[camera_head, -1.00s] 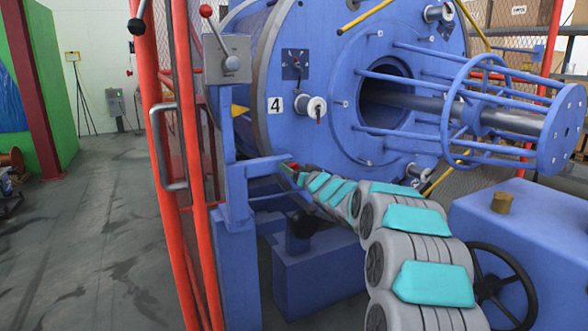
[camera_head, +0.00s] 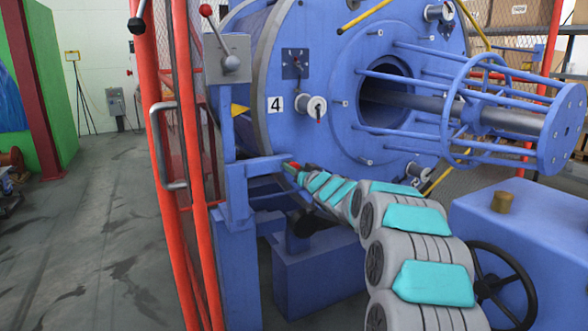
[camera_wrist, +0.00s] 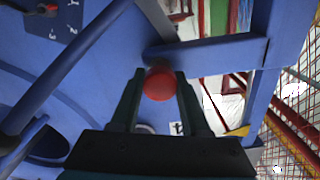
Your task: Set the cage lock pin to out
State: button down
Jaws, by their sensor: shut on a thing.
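The cage lock pin shows as a red ball knob (camera_wrist: 159,84) in the wrist view, close to a blue bracket bar (camera_wrist: 208,52). My gripper (camera_wrist: 160,88) has its two dark fingers on either side of the knob and is shut on it. In the head view the knob is a small red spot (camera_head: 292,166) at the end of a blue bracket, beside the drum's lower left edge. My gripper (camera_head: 299,171) is small there, at the far end of my arm. The pin's shaft is hidden, so I cannot tell how far it is drawn.
The blue cage drum (camera_head: 340,130) with a number 4 plate (camera_head: 275,104) fills the back. A red guard frame (camera_head: 183,170) with mesh stands left of the bracket. A grey lever box (camera_head: 228,60) sits above. A blue housing with a black handwheel (camera_head: 503,290) is at right. The left floor is clear.

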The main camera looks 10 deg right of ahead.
jog(key=shift+s, duration=0.1)
dwell(0.8)
jog(key=v, duration=0.3)
jog(key=shift+d+f, duration=0.1)
jog(key=shift+f, duration=0.05)
jog(key=shift+c, duration=1.9)
grip_release()
jog(key=shift+s, duration=0.1)
jog(key=shift+s, duration=0.1)
jog(key=v, duration=0.7)
jog(key=shift+s+d, duration=0.15)
jog(key=shift+s, duration=0.15)
